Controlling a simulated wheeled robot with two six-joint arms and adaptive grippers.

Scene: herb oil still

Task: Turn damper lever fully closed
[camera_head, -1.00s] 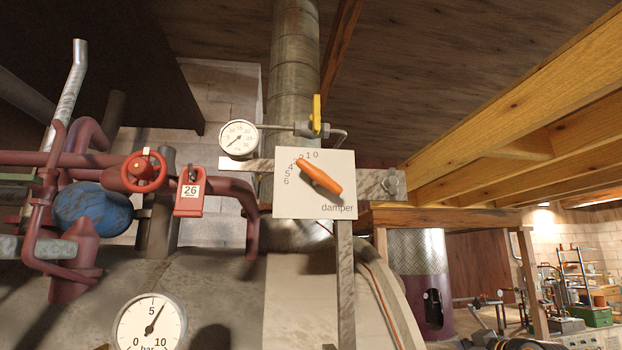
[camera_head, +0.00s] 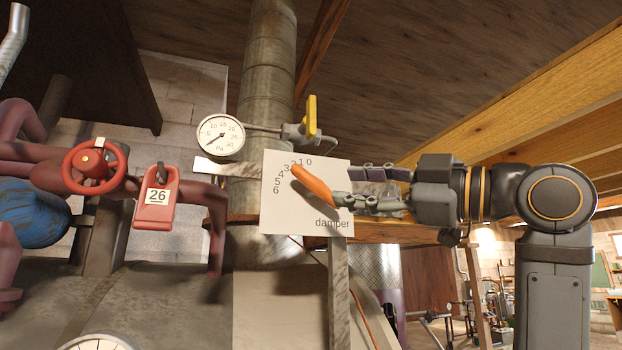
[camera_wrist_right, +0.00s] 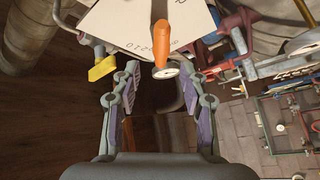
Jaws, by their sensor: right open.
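The orange damper lever (camera_head: 314,185) sits on a white plate (camera_head: 285,215) marked "damper" with a scale from 0 to 6. The lever is tilted, its upper-left end near the 2 and 3 marks. My right gripper (camera_head: 347,185) comes in from the right, open, its fingers at the plate's right side close to the lever's lower end. In the right wrist view the lever (camera_wrist_right: 161,42) lies between the lines of the two open fingers (camera_wrist_right: 161,72), around their tips. I cannot tell whether a finger touches it. My left gripper is not in view.
A round gauge (camera_head: 220,135) and a yellow-handled valve (camera_head: 311,115) sit just above the plate. A vertical flue pipe (camera_head: 268,75) rises behind. Wooden beams (camera_head: 500,110) run at upper right.

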